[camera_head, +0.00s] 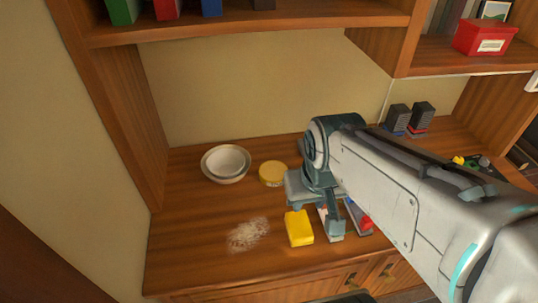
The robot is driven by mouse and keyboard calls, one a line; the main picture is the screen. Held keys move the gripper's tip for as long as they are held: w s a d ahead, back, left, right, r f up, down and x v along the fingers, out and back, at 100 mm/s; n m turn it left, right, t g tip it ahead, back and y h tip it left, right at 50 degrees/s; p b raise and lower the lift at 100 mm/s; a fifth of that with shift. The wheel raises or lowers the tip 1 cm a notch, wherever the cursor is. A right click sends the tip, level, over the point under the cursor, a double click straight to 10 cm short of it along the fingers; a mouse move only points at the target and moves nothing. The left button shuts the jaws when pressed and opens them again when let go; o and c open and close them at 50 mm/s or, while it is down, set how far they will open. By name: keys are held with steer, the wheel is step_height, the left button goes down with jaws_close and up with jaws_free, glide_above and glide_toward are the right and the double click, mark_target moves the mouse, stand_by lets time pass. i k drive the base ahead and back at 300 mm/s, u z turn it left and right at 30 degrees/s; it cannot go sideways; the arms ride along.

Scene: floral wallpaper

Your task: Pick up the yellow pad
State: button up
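The yellow pad (299,228), a small bright yellow block, lies on the wooden desktop near its front edge. My gripper (331,232) points down just to the right of the pad. A dark finger with a pale tip shows there, and no contact with the pad can be made out. The other finger cannot be made out clearly, so its opening cannot be told. Nothing is visibly held.
A white powdery patch (248,234) lies left of the pad. White bowls (226,162) and a round yellow-lidded container (272,173) stand behind. Grey and red items (360,218) lie right of my gripper. Shelves (250,26) overhang the desk (190,250).

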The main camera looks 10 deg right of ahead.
mark_target(299, 230)
steer(key=k, duration=1)
steer(key=u, duration=1)
steer(key=i, duration=0.85)
steer(key=z, duration=1.6)
